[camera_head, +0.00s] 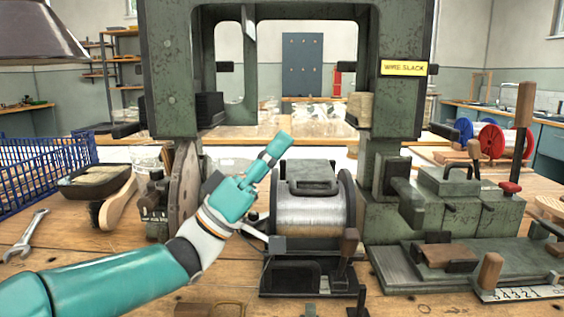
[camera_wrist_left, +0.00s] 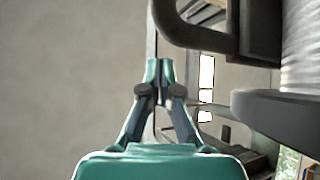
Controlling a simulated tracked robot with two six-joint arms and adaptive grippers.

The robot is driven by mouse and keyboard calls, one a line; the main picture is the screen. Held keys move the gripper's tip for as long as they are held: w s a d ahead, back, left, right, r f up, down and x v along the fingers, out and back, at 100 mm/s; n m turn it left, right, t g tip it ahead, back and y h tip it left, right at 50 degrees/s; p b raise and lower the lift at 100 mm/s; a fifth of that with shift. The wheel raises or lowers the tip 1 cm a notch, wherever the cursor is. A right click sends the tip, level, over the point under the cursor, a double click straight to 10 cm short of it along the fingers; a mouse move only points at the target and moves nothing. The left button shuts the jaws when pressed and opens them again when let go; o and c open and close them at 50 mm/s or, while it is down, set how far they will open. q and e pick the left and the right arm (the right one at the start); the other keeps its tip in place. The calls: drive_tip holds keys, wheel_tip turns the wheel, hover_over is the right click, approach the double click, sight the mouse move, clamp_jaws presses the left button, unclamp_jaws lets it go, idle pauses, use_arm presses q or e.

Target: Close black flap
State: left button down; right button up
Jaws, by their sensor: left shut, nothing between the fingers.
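A dark flap with a loop handle (camera_head: 312,186) lies over the top of a wire spool (camera_head: 310,214) in the middle of the head view; I take it as the black flap. I cannot tell whether it rests fully down. My left gripper (camera_head: 283,141) is shut and empty, just left of and above the flap, its fingers pointing up and right. In the left wrist view the shut fingertips (camera_wrist_left: 160,66) are apart from a dark loop handle (camera_wrist_left: 205,38) at the upper right. My right gripper does not show.
A green machine frame (camera_head: 405,100) arches over the spool. A round plate (camera_head: 184,188) stands left of it. A brush (camera_head: 112,205), a wrench (camera_head: 27,238) and a blue basket (camera_head: 45,168) lie at the left. A wooden-handled lever (camera_head: 349,245) stands in front of the spool.

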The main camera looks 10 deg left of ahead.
use_arm(q)
drive_tip(key=shift+s+f+m+g+h+b, duration=0.15)
drive_tip(key=shift+f+m+g+h+b, duration=0.15)
drive_tip(key=shift+m+h, duration=0.15)
drive_tip(key=shift+s+a+f, duration=0.1)
drive_tip(key=shift+a+f, duration=0.15)
drive_tip(key=shift+f, duration=0.1)
drive_tip(key=s+a, duration=0.6)
drive_tip(key=a, duration=0.4)
drive_tip(key=shift+s+f, duration=0.15)
drive_tip(key=shift+s, duration=0.25)
